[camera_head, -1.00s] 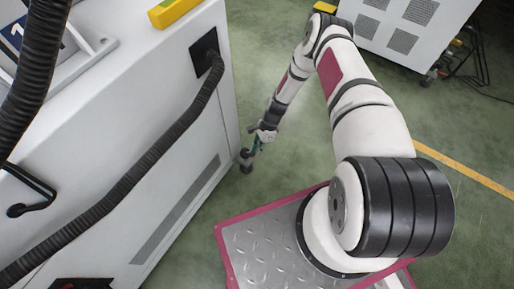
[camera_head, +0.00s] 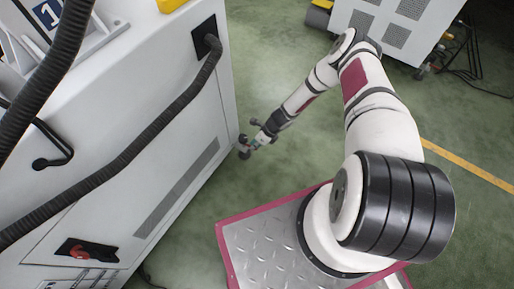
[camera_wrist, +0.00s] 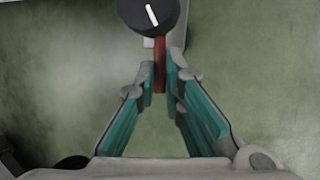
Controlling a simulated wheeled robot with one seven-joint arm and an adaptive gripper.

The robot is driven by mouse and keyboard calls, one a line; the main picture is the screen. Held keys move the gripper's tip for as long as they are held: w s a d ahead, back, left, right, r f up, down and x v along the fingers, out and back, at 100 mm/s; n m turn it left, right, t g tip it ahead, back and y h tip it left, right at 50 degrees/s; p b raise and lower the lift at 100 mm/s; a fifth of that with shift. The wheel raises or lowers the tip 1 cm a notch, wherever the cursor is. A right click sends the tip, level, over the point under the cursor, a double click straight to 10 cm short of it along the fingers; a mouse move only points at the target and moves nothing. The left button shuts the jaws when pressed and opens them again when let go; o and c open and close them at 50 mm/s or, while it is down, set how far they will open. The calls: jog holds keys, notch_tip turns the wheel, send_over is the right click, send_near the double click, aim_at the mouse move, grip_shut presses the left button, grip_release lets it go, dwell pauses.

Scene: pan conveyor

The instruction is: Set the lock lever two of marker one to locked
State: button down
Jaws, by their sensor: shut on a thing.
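My gripper (camera_head: 257,141) reaches down to floor level by the lower corner of the white machine (camera_head: 150,130), beside a dark caster (camera_head: 243,148). In the wrist view my gripper (camera_wrist: 166,78) has its fingers closed on a thin red lever (camera_wrist: 160,62). The lever runs up to a round black part (camera_wrist: 152,14) with a white stroke, cut by the top edge. A blue plate (camera_head: 47,12) with a white 1 is on the machine at the upper left. The lever is too small to make out in the head view, and its locked or unlocked state cannot be told.
A black corrugated hose (camera_head: 125,155) runs along the machine's side. A red switch (camera_head: 78,252) sits low on the machine. Another grey cabinet (camera_head: 398,25) stands at the back right. Green floor (camera_head: 300,150) is open around my arm.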

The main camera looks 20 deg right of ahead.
jog(key=shift+s+a+m, duration=0.15)
jog(key=shift+a+m, duration=0.05)
jog(key=shift+m, duration=0.4)
jog(key=shift+t, duration=0.3)
jog(key=c, duration=1.7)
grip_release()
jog(key=v, duration=1.2)
jog(key=shift+a+r, duration=0.1)
jog(key=shift+a, duration=0.05)
